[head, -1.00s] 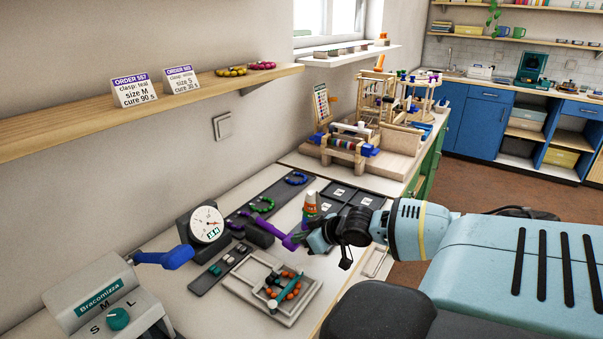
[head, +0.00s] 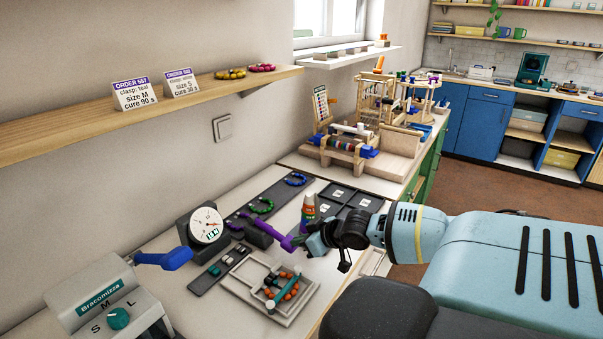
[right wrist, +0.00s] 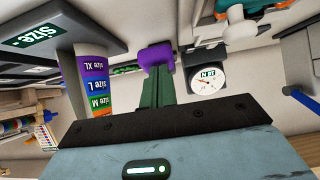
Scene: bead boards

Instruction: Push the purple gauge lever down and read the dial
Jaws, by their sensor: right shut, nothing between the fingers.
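The purple gauge lever (head: 266,230) slants down to the right from a dark block, on the counter beside the round white dial (head: 206,222). The dial has a dark housing, a needle and a small green readout too small to read in the head view. My right gripper (head: 303,241) is shut and empty, with its fingertips at the lever's purple end. In the right wrist view the dark green fingers (right wrist: 158,88) reach the purple end (right wrist: 155,55); I cannot tell whether they touch. The dial also shows there (right wrist: 206,82), its readout unclear. My left gripper is out of view.
A grey board with orange beads (head: 270,285) lies in front of the lever. A coloured size cone (head: 308,208) stands close behind my right gripper. A blue-handled lever (head: 168,258) and the Bracomizza box (head: 105,300) are at left. Dark trays (head: 345,200) lie behind.

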